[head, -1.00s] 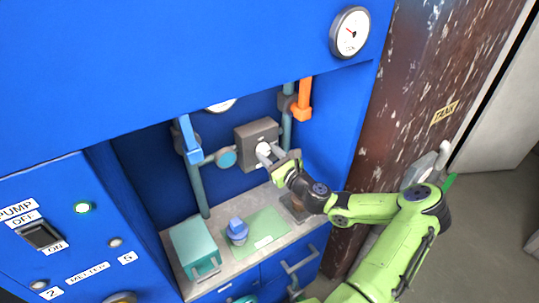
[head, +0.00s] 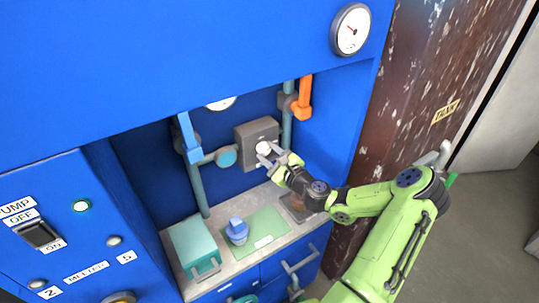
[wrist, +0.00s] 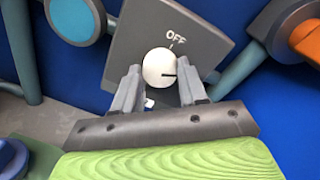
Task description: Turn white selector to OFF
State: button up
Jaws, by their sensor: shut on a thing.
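The white selector (head: 263,148) is a round knob on a grey box (head: 245,155) at the back of the blue recess. In the wrist view the white selector (wrist: 158,66) has a dark pointer line facing right. The OFF label (wrist: 176,39) is on the box, above and slightly right of the knob, so the line does not point at it. My gripper (head: 268,155) is shut on the knob, with one finger on each side in the wrist view (wrist: 161,72).
A blue-handled valve (head: 188,140) is left of the box and an orange-handled valve (head: 302,98) is at its upper right. A teal box (head: 192,243) and a blue object (head: 237,230) on a green mat (head: 268,222) are on the counter below.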

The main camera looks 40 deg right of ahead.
jog(key=n+b, duration=0.1)
jog(key=n, duration=0.2)
jog(key=n+b, duration=0.2)
jog(key=n, duration=0.1)
jog(key=shift+a+f+b, duration=0.1)
jog(key=shift+f+b, duration=0.1)
jog(key=shift+b, duration=0.1)
jog(key=n+b, duration=0.3)
jog(key=shift+h, duration=0.3)
jog(key=shift+n+b, duration=1.2)
jog(key=shift+n, duration=0.3)
jog(key=shift+r, duration=0.1)
jog(key=o, duration=1)
jog(key=shift+o, duration=0.2)
jog(key=s+a+r+b, duration=0.1)
jog(key=s+b, duration=0.4)
jog(key=s, duration=1)
jog(key=shift+s, duration=0.4)
